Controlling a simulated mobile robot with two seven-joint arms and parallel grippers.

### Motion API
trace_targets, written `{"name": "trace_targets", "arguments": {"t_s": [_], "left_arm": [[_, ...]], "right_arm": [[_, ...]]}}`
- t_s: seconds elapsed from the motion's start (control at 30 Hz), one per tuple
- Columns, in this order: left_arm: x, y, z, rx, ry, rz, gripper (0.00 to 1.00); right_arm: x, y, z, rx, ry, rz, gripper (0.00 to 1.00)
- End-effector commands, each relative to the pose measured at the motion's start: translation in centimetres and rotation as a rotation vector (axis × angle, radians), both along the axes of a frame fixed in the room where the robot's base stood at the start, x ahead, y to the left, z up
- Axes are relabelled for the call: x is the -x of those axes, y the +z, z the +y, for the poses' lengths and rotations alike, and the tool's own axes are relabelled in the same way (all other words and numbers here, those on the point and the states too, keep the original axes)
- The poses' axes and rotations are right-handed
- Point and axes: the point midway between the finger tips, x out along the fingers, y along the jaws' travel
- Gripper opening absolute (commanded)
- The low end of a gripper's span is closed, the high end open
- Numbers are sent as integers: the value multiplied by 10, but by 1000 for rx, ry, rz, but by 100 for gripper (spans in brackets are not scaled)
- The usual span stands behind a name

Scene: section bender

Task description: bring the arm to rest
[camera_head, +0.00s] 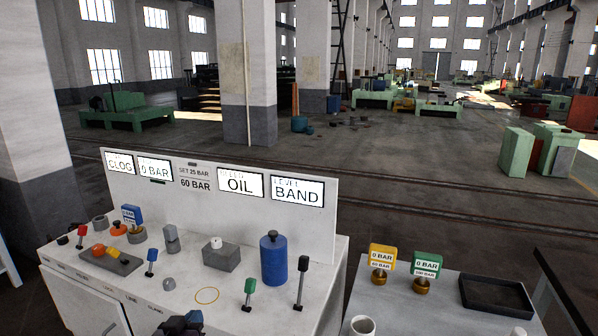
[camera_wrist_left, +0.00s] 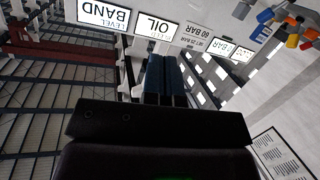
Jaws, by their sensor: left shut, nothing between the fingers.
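My left gripper (camera_head: 182,324) shows at the bottom edge of the head view, low in front of the white console (camera_head: 228,296). Only its dark tip part is in the picture. In the left wrist view its two dark blue fingers (camera_wrist_left: 166,80) lie together with nothing between them. They touch nothing that I can see. The console's display panel (camera_wrist_left: 180,32) appears beyond the fingers in the wrist view, turned over. The rest of my left arm is hidden below the head view. My right gripper is not in view.
The console top carries a blue cylinder (camera_head: 274,258), a grey block (camera_head: 221,254), a black-topped lever (camera_head: 301,282) and a green-topped lever (camera_head: 248,293). To the right, a side table (camera_head: 396,312) holds yellow and green gauges and a black tray (camera_head: 496,296). Open floor lies behind.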

Motion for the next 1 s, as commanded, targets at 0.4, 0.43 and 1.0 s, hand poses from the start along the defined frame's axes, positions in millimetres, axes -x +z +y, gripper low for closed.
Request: {"name": "trace_targets", "arguments": {"t_s": [0.4, 0.43, 1.0], "left_arm": [[162, -90, 30, -282, 22, 134, 0], [173, -96, 31, -284, 25, 153, 0], [272, -153, 46, -277, 49, 346, 0]], "right_arm": [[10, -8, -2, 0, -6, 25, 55], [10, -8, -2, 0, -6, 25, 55], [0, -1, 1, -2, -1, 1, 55]]}}
